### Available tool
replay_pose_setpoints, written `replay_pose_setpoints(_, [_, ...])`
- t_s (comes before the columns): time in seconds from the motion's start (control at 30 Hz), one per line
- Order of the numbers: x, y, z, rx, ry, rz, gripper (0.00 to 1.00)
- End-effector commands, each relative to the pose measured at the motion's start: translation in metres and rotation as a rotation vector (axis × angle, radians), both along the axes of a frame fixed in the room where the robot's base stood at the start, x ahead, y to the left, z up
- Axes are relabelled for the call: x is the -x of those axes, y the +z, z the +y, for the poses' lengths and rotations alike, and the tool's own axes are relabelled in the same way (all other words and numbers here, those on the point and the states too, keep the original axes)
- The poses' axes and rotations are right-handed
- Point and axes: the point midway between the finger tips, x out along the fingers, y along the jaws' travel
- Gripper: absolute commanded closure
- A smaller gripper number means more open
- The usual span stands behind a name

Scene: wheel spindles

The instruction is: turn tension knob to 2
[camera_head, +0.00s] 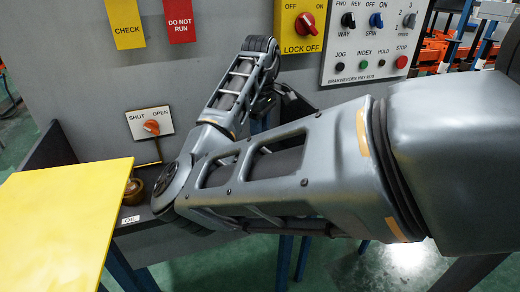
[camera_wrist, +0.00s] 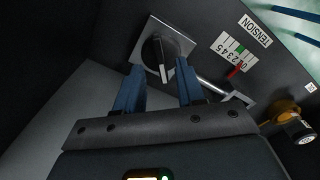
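The tension knob (camera_wrist: 158,58) is black with a pale line and sits on a square metal plate (camera_wrist: 178,40) in the wrist view. Beside it is a small white scale (camera_wrist: 229,48) with numbers, a green mark and a red pointer (camera_wrist: 237,69). The pointer is near the scale's lower right end; I cannot tell its exact reading. A label (camera_wrist: 256,30) reads TENSION. My gripper (camera_wrist: 158,74) is open and empty, its two blue fingers apart, with the knob ahead between the fingertips. Contact is not clear. The head view does not show the gripper or knob.
A metal rod (camera_wrist: 222,90) and a brass-coloured fitting (camera_wrist: 287,113) lie right of the fingers. In the head view, a SHUT/OPEN switch (camera_head: 151,127), a red lock knob (camera_head: 304,25) and a control panel (camera_head: 372,40) are on the wall. A yellow panel (camera_head: 65,215) stands front left.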

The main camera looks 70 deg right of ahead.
Motion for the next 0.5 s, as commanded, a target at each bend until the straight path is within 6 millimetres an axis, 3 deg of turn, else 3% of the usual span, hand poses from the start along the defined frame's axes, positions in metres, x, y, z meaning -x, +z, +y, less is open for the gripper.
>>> replay_pose_setpoints(0.03, [0.0,-0.011,0.0,0.0,0.0,-0.001,0.62])
replay_pose_setpoints(0.2, [0.0,-0.028,0.0,0.0,0.001,-0.002,0.62])
replay_pose_setpoints(0.5, [0.0,-0.041,0.0,0.0,0.0,-0.001,0.62])
